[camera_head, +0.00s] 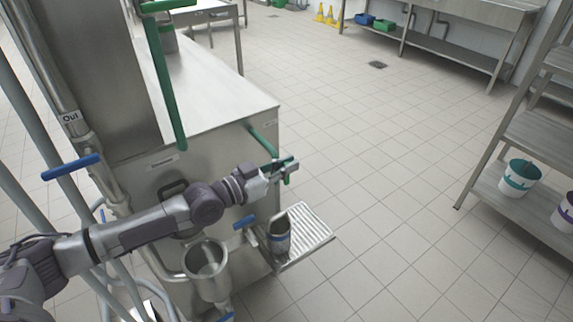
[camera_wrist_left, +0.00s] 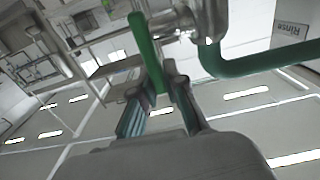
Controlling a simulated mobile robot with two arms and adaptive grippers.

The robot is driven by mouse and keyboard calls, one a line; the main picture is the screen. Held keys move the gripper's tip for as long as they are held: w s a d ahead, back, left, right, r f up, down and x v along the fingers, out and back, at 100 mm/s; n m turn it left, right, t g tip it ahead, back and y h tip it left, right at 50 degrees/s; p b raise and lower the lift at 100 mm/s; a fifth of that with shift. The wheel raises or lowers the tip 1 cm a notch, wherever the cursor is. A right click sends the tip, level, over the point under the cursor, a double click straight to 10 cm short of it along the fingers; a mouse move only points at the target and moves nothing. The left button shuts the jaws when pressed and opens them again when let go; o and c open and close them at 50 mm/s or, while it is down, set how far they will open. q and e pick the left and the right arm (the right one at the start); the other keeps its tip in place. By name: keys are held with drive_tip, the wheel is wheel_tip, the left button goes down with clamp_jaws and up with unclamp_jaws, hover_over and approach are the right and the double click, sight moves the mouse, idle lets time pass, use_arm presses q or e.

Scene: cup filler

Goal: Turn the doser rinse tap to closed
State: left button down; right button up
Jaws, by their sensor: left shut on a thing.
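The doser rinse tap has a green lever handle, seen in the left wrist view (camera_wrist_left: 146,48), where it runs down between my left gripper's fingers. A metal valve body (camera_wrist_left: 178,22) is beside its upper part. In the head view my left gripper (camera_head: 286,168) is at the front corner of the steel machine and mostly covers the tap. In the left wrist view the gripper's two fingers (camera_wrist_left: 152,108) are on either side of the handle, shut on it. A "Rinse" label (camera_wrist_left: 292,28) is at the upper right. My right gripper is not in view.
A green pipe (camera_head: 263,140) sticks out of the steel machine (camera_head: 225,112) near my gripper. Below are a drip tray (camera_head: 312,232) with a metal cup (camera_head: 280,238), a blue handle (camera_head: 244,222) and a steel funnel (camera_head: 207,275). Open tiled floor lies to the right, then a shelf (camera_head: 540,132).

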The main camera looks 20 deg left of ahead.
use_arm(q)
drive_tip(key=w+d+f+g+y+p, duration=0.3)
drive_tip(key=f+g+y+p, duration=0.1)
drive_tip(key=g+y+p, duration=0.7)
drive_tip(key=shift+w+f+g+p, duration=0.35)
drive_tip(key=shift+g+p, duration=1.25)
drive_tip(key=shift+p, duration=0.7)
drive_tip(key=shift+s, duration=0.15)
drive_tip(key=c, duration=1.2)
unclamp_jaws()
